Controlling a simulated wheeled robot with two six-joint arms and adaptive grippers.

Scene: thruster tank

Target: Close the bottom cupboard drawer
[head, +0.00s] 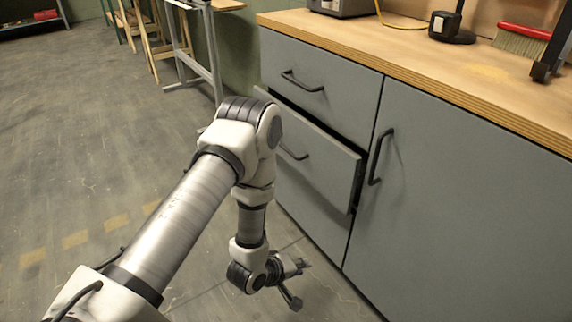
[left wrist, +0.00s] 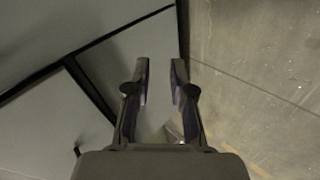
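The grey cupboard (head: 455,190) stands on the right. Its top drawer (head: 325,97) is shut. The drawer below it (head: 325,165) stands partly out, with a dark gap above its front. The lowest grey front (head: 313,225) looks flush with the cupboard, though my left arm hides part of it. My left gripper (head: 299,283) is low over the floor in front of this lowest front, with its fingers apart and nothing between them. In the left wrist view, the open fingers (left wrist: 160,82) show with grey cupboard panels to the left and floor to the right. My right gripper is out of view.
The cupboard door (head: 460,215) with a dark handle is shut. The wooden worktop (head: 400,62) carries a red brush (head: 522,38) and a black device (head: 452,28). Metal stands and wooden frames are at the back. The floor on the left is clear.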

